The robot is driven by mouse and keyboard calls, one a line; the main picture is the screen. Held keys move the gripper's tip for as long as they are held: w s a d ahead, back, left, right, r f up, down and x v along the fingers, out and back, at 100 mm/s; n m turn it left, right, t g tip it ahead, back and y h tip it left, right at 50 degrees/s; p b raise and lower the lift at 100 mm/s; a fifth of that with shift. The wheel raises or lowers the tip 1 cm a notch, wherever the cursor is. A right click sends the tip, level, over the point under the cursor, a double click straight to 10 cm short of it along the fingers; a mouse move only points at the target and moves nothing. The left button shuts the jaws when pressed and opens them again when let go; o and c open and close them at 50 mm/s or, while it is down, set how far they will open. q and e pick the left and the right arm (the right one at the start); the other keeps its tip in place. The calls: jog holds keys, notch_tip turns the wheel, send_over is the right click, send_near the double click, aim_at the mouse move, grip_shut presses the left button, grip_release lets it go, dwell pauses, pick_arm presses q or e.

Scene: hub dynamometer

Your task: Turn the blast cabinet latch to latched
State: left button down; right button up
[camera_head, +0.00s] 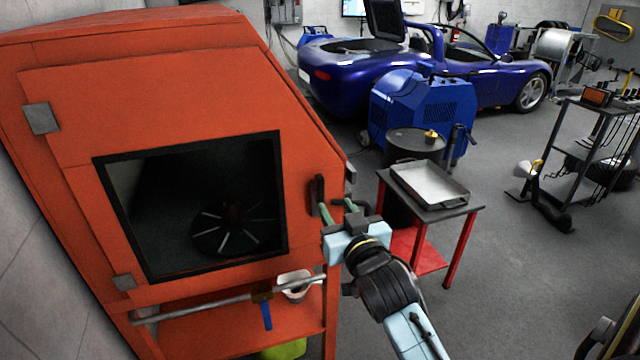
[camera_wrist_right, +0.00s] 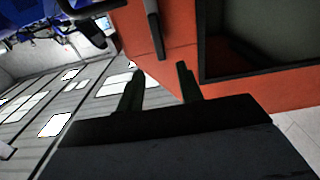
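The orange blast cabinet (camera_head: 200,75) fills the left of the head view; its door has a dark window (camera_head: 150,215). A dark upright handle (camera_head: 318,192) stands at the door's right edge. A dark bar also shows on the orange face in the wrist view (camera_wrist_right: 154,28), ahead of the finger gap. A dark lever-like part (camera_wrist_right: 92,32) lies left of it there. I cannot tell surely which is the latch. My right gripper (camera_head: 338,208) is open beside the handle, and its spread fingers show empty in the wrist view (camera_wrist_right: 158,88). My left gripper is out of view.
A grey bar (camera_head: 225,299) crosses the cabinet's front below the door. A red-legged stand (camera_head: 452,215) with a metal tray (camera_head: 430,184) stands to the right. A blue machine (camera_head: 415,108) and blue car (camera_head: 475,80) are behind.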

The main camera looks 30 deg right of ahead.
aim_at(321, 187)
jog(key=x, duration=1)
jog(key=shift+w, duration=0.2)
jog(key=shift+a, duration=0.1)
grip_shut()
